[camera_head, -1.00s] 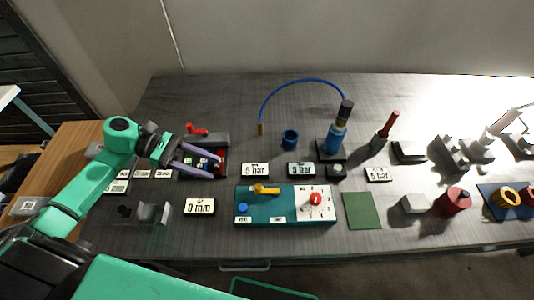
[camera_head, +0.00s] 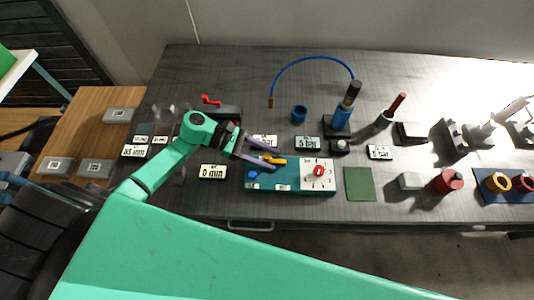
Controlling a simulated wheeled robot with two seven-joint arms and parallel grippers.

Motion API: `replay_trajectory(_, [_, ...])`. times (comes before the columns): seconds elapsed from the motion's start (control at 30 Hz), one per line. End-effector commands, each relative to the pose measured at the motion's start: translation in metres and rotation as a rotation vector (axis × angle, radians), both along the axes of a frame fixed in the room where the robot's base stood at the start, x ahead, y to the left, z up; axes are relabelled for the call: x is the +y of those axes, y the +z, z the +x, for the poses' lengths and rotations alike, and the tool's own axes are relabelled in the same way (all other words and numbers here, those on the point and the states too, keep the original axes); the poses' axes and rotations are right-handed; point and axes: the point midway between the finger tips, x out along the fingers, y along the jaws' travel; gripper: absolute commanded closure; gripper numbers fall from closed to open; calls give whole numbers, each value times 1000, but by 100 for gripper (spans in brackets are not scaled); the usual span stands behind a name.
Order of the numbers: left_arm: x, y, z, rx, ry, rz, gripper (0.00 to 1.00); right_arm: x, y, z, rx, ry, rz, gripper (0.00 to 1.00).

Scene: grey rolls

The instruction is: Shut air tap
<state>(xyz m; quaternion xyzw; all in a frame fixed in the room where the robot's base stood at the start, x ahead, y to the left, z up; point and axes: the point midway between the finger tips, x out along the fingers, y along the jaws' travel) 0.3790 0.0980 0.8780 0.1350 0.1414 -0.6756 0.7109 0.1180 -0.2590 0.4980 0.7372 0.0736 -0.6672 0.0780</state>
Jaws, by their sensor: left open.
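A yellow lever tap (camera_head: 276,160) sits on the teal panel (camera_head: 290,188) in the middle of the table, its handle pointing right. My left gripper (camera_head: 271,158) has its two purple fingers apart, with the tips at the yellow lever from the left. The fingers partly hide the lever, and I cannot tell whether they touch it. A red lever (camera_head: 210,99) stands on a dark block at the back left. My right gripper is not in view.
The panel also carries a red knob (camera_head: 319,171) on a white dial and a blue button (camera_head: 252,175). Displays stand behind it, one reading 5 bar (camera_head: 307,143). A blue cup (camera_head: 299,113) and a blue pump (camera_head: 342,117) are further back. A green mat (camera_head: 359,184) lies right.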

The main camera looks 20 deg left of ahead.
Motion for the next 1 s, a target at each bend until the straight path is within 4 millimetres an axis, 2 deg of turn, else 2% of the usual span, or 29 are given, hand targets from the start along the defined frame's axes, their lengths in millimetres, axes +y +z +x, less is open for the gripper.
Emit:
replay_trajectory(0.03, [0, 0, 0, 0, 0, 0, 49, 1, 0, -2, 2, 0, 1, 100])
replay_trajectory(0.07, [0, 0, 0, 0, 0, 0, 57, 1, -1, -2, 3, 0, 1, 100])
replay_trajectory(0.1, [0, 0, 0, 0, 0, 0, 72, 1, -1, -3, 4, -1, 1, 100])
replay_trajectory(0.17, [0, 0, 0, 0, 0, 0, 95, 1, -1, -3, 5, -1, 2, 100])
replay_trajectory(0.2, [1, 0, 0, 0, 1, 0, 100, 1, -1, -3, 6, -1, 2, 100])
replay_trajectory(0.67, [0, 1, -4, 2, 60, -2, 100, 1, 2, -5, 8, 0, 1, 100])
replay_trajectory(1.0, [-5, 2, -15, 4, 294, -4, 100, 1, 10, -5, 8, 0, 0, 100])
